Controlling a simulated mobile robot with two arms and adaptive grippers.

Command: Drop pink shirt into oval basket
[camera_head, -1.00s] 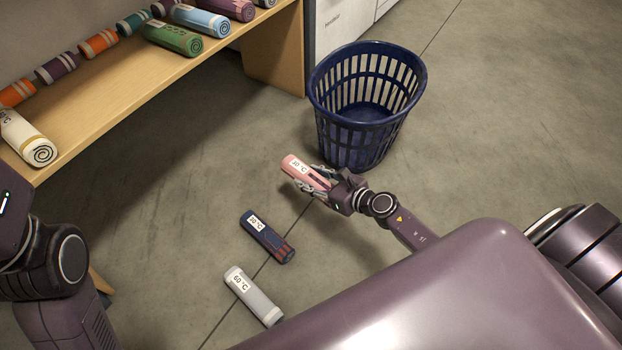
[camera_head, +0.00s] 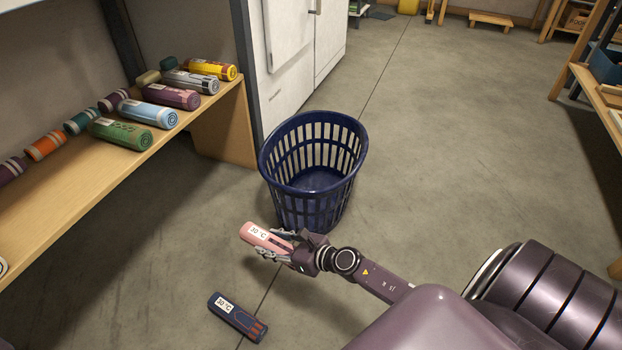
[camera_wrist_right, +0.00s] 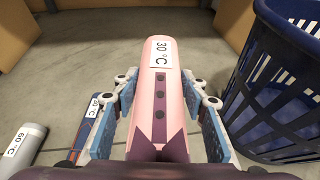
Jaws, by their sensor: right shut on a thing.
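The pink shirt is a rolled pink bundle (camera_head: 262,237) with a "30 °C" label. My right gripper (camera_head: 277,250) is shut on it and holds it in front of the basket, outside the rim. In the right wrist view the shirt (camera_wrist_right: 157,85) lies lengthwise between the two fingers (camera_wrist_right: 160,115). The oval basket (camera_head: 318,206) is dark blue, slatted, and stands on the floor just behind the gripper. Its visible inside looks empty. Its side fills the right of the right wrist view (camera_wrist_right: 277,90). My left gripper is not in view.
A dark blue roll (camera_head: 238,317) lies on the floor in front. A grey-white roll (camera_wrist_right: 22,148) shows in the wrist view. A wooden shelf (camera_head: 75,201) with several rolled clothes is at left. White appliances (camera_head: 290,70) stand behind the basket. Floor at right is open.

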